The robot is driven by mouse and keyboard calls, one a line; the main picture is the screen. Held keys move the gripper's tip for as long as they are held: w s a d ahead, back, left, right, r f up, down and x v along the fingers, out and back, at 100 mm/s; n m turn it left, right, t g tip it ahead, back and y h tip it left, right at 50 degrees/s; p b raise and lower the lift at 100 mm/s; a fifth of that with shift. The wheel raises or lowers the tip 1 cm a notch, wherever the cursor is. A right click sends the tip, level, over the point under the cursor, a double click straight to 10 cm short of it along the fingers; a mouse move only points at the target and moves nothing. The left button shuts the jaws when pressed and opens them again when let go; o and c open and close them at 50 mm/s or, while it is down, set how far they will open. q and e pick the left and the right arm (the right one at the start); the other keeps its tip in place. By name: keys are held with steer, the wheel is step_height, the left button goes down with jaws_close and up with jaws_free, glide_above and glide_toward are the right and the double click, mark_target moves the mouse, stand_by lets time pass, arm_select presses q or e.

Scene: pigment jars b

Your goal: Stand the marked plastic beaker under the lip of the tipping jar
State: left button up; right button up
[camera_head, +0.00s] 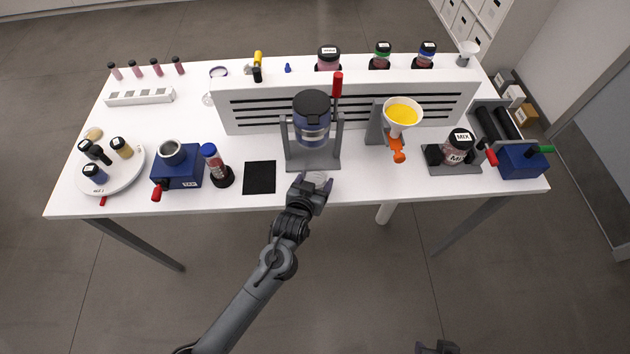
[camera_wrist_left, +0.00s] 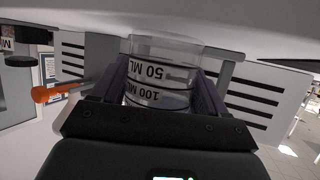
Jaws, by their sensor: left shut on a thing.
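The tipping jar (camera_head: 312,120) is blue-grey with a black lid and hangs in a grey stand (camera_head: 312,160) with a red-handled lever (camera_head: 338,85). My left gripper (camera_head: 314,184) is at the table's front edge, just in front of the stand's base. It is shut on the clear plastic beaker (camera_head: 318,178), which is partly hidden by the fingers in the head view. In the left wrist view the beaker (camera_wrist_left: 160,72) sits between both fingers, with 50 ML and 100 ML marks showing upside down. My right gripper (camera_head: 438,347) is low at the bottom edge, mostly cut off.
A black mat (camera_head: 259,177) lies left of the stand. A funnel of yellow powder (camera_head: 402,112) with an orange valve (camera_head: 397,150) stands to the right. A slotted white panel (camera_head: 240,108) rises behind.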

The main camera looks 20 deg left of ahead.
mark_target(314, 175)
arm_select(q)
steer(key=shift+w+a, duration=0.2)
steer(key=shift+w, duration=0.2)
steer(key=shift+w+a, duration=0.15)
steer(key=shift+w, duration=0.05)
steer(key=shift+w+a, duration=0.3)
steer(key=shift+w, duration=0.45)
steer(key=shift+f+p, duration=0.2)
steer(key=shift+p, duration=0.1)
stand_by(0.5)
steer(key=o, duration=1)
steer(key=shift+o, duration=0.2)
